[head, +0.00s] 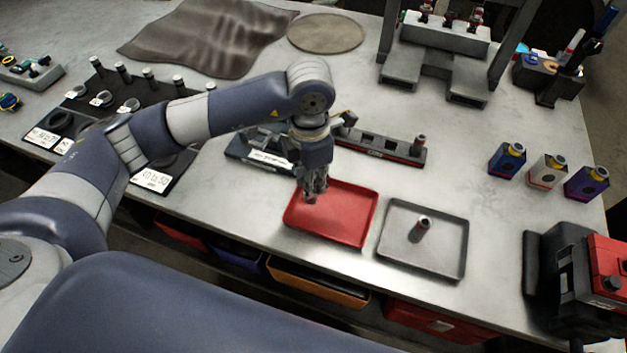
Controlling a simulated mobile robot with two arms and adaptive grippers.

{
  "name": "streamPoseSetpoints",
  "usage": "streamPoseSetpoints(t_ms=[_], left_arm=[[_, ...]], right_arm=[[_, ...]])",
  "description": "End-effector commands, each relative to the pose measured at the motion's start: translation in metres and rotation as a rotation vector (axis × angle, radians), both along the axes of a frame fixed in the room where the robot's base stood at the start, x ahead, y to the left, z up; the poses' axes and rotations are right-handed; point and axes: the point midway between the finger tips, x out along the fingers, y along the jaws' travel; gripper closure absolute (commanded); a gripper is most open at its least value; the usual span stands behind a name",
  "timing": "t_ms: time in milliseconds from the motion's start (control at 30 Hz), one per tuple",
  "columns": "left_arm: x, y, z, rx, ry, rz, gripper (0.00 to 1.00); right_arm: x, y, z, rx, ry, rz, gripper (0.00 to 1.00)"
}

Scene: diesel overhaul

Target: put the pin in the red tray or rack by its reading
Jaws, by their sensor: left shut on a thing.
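My left gripper (313,190) points down over the upper left part of the red tray (345,222). It is shut on a pin that is mostly hidden between the fingers. The red tray otherwise looks empty. Behind it is a dark rack (378,146) with a red front edge and square slots; one pin (420,141) stands at its right end. Another pin (422,226) is in the grey tray (452,262), right of the red tray. A gauge-like device with a pale display (270,157) sits behind my gripper, partly covered. My right gripper is out of view.
Black boards with rings and posts (84,112) lie at left, partly behind my arm. A press-like stand (440,40) is at the back. Blue, white and purple holders (547,171) stand at right, near a red and black machine (607,265). Bins are below the table's front edge.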

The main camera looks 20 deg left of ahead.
Motion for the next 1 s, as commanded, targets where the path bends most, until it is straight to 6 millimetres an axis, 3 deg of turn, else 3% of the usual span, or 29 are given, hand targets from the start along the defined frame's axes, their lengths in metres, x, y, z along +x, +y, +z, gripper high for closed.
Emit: streamPoseSetpoints(t_ms=[133,333,800,833,900,1000], left_arm=[[0.01,-0.003,0.001,-0.001,-0.001,0.001,1.0],[0.009,-0.002,-0.028,0.0,0.003,0.001,1.0],[0.01,-0.002,-0.041,-0.001,-0.001,0.0,1.0],[0.01,-0.002,-0.04,0.0,0.0,0.0,0.75],[0.009,-0.002,-0.039,0.0,0.0,0.0,0.59],[0.009,-0.002,-0.039,0.0,0.0,0.0,0.59]], right_arm=[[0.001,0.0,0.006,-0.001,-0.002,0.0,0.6],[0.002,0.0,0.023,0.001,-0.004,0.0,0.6],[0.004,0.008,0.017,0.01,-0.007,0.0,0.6],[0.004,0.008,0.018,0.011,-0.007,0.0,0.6],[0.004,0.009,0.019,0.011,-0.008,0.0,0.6],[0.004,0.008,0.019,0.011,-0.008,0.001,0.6]])
